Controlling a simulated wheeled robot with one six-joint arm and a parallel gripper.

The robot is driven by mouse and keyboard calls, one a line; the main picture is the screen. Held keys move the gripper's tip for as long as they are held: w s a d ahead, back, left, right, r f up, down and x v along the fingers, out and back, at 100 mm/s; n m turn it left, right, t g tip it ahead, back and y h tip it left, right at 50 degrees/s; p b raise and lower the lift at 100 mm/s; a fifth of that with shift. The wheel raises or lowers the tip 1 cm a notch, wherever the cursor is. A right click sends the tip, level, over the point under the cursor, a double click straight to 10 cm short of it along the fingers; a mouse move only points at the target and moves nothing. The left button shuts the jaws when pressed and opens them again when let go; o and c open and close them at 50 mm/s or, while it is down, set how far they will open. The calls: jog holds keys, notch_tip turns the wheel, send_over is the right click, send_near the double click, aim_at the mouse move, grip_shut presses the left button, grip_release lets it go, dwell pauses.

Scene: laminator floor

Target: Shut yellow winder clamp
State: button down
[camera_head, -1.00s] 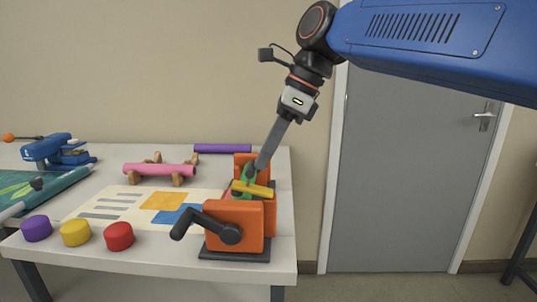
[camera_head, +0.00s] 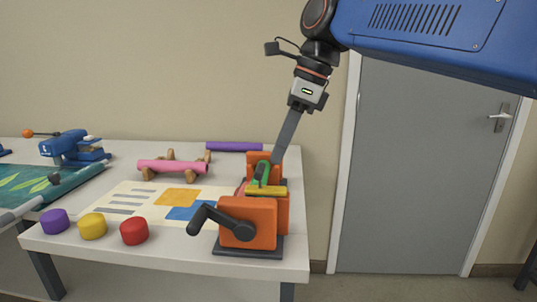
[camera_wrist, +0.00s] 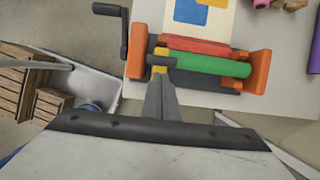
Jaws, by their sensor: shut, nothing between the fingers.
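The winder (camera_head: 248,222) is an orange-ended frame with a black crank, near the table's right front corner. It holds a green roll (camera_wrist: 215,64) and, beside it in the wrist view, a red bar (camera_wrist: 195,46). The yellow winder clamp (camera_head: 266,190) is a short bar lying nearly level over the winder; in the wrist view only a small yellow part (camera_wrist: 160,58) shows at one end of the green roll. My gripper (camera_head: 274,162) is shut and empty, its fingertips down at the clamp (camera_wrist: 160,78). I cannot tell whether they touch it.
Purple, yellow and red caps (camera_head: 134,231) stand along the front edge. A printed sheet (camera_head: 130,202) lies left of the winder. A pink roll (camera_head: 172,166) on wooden supports and a purple roll (camera_head: 234,146) lie behind. Wooden crates (camera_wrist: 25,85) are off the table.

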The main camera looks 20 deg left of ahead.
jog(key=s+v, duration=0.1)
jog(key=v, duration=1)
jog(key=w+d+f+n+t, duration=0.25)
jog(key=d+f, duration=0.35)
jog(key=d, duration=0.5)
jog(key=s+d+f+n+h, duration=0.1)
jog(key=s+d+f+n, duration=0.25)
jog(key=d+f, duration=0.75)
jog(key=s+d+f+n+t+h, duration=0.1)
jog(key=s+d+f+n, duration=0.3)
jog(key=d+f, duration=0.5)
jog(key=s+d+f+n+t+h, duration=0.1)
jog(key=s+d+f+n, duration=0.4)
jog(key=f, duration=0.9)
jog(key=s+d+t, duration=0.1)
jog(key=s+d, duration=0.2)
jog(key=d, duration=0.2)
jog(key=shift+s+d+h, duration=0.15)
jog(key=shift+s+h, duration=0.15)
jog(key=shift+h, duration=0.1)
